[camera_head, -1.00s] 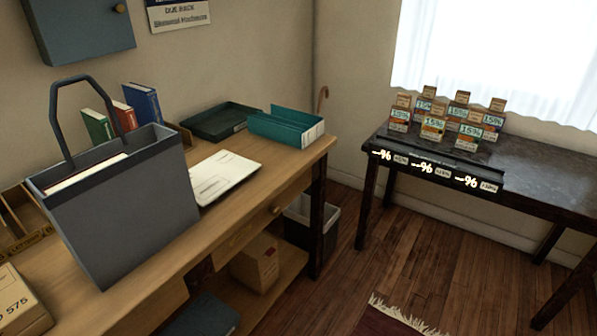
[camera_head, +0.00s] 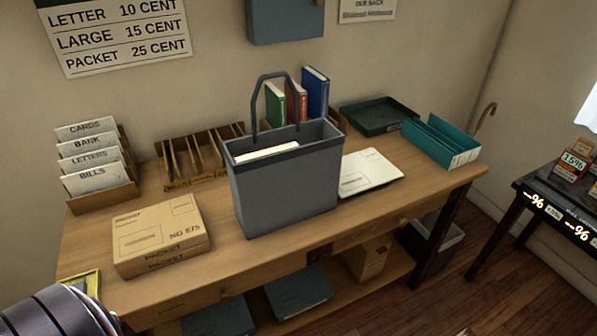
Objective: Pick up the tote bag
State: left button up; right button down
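The tote bag (camera_head: 285,196) is grey with a dark rim and one raised dark handle (camera_head: 257,103). It stands upright on the wooden desk (camera_head: 345,222), near the middle of the view. Something white shows inside its open top. A dark ribbed part of my own arm shows at the bottom left corner, apart from the bag. Neither of my grippers is in view.
A cardboard packet (camera_head: 160,235) lies left of the bag, and a letter sorter (camera_head: 98,165) stands behind it. Books (camera_head: 298,100) and a wooden divider rack (camera_head: 190,160) are behind the bag. White papers (camera_head: 368,171), a dark tray (camera_head: 378,116) and a teal box file (camera_head: 441,142) are right.

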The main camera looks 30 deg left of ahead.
aim_at(274, 192)
jog(key=u, duration=0.65)
jog(key=i+l+u, duration=0.15)
jog(key=l+u, duration=0.2)
jog(key=l, duration=0.15)
jog(key=i+l+u, duration=0.1)
jog(key=l+u, duration=0.65)
jog(key=l, duration=0.25)
